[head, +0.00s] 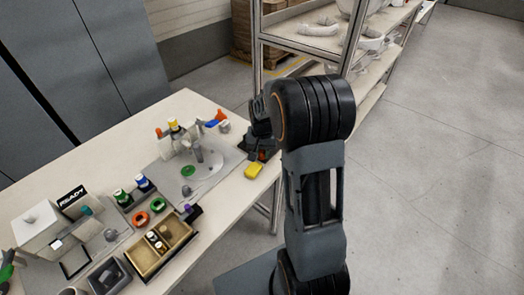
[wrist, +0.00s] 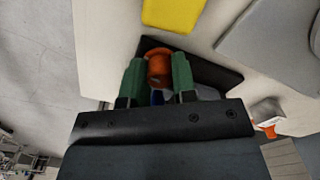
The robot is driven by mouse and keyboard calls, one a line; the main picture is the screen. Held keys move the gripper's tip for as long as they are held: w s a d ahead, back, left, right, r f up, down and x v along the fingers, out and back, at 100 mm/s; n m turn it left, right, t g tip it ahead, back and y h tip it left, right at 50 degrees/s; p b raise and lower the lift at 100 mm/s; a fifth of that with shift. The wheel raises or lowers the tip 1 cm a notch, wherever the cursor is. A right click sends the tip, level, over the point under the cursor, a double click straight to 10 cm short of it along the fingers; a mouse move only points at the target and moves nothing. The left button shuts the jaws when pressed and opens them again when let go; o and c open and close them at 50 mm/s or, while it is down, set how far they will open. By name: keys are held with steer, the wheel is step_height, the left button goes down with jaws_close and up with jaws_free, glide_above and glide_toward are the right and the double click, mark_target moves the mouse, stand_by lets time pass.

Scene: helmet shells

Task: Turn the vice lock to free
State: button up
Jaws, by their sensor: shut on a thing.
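In the wrist view, my gripper (wrist: 158,78) has its two green-padded fingers closed on either side of a rounded orange-red part (wrist: 159,66), seemingly the vice lock's knob. This part sits over a dark base plate (wrist: 215,74), probably the vice. In the head view, my gripper (head: 262,146) reaches down at the right edge of the table, and a small red spot of the lock (head: 262,155) shows beneath it. The lock's underside and any free mark are hidden by the fingers.
A yellow block (head: 254,171) lies close beside the dark base. The white table (head: 120,150) also holds a grey plate with a round disc (head: 203,180), a wooden divided tray (head: 172,236), coloured rings and a READY sign (head: 73,195). A shelf rack (head: 300,32) stands behind.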

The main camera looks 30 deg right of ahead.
mark_target(262, 151)
steer(key=n, duration=0.5)
steer(key=n+p, duration=0.1)
steer(key=n, duration=0.4)
steer(key=shift+n, duration=0.4)
stand_by(0.4)
steer(key=o, duration=0.6)
steer(key=shift+o, duration=0.2)
steer(key=shift+r, duration=0.1)
step_height(262, 151, up, 14)
steer(key=shift+p, duration=0.4)
